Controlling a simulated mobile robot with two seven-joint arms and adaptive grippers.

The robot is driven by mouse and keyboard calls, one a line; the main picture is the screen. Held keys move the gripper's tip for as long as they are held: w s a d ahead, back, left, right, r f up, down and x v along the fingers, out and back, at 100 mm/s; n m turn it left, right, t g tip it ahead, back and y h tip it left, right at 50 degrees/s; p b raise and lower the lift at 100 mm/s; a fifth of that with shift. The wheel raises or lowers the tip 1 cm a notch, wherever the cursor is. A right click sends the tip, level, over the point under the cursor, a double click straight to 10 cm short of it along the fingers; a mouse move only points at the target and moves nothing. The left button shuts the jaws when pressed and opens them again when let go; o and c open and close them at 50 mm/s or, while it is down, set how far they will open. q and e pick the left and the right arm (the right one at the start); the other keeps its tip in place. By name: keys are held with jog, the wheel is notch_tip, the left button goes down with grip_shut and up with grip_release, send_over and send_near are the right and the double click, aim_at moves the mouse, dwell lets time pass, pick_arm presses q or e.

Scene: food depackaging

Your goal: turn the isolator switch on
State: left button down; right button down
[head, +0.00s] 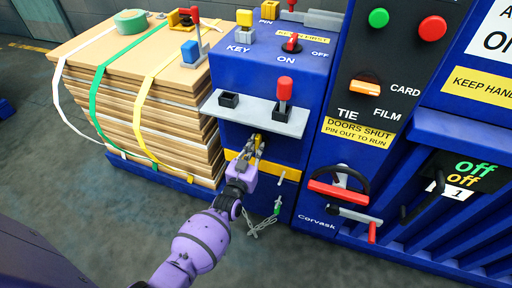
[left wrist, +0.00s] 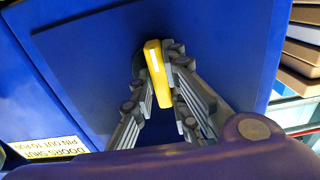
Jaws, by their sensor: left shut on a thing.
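A yellow switch handle (head: 258,140) projects from the blue front panel, below the grey shelf. In the left wrist view the yellow handle (left wrist: 156,75) stands on a dark round base, partly hidden by the fingers. My left gripper (head: 254,148) is shut on this handle; its fingers also show in the left wrist view (left wrist: 160,70). A red rotary knob (head: 291,43) sits on the blue cabinet top, between the words ON and OFF; my gripper is well below it. My right gripper is not in view.
The grey shelf (head: 256,114) with a red-topped lever (head: 284,92) overhangs close above my gripper. A red-handled wheel (head: 340,188) is to the right. A strapped cardboard stack (head: 165,105) stands to the left. The floor in front is clear.

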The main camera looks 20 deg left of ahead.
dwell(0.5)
pick_arm(q)
jog(key=c, duration=1.7)
grip_release()
jog(key=shift+s, duration=0.5)
jog(key=s, duration=1.1)
jog(key=shift+a, duration=0.15)
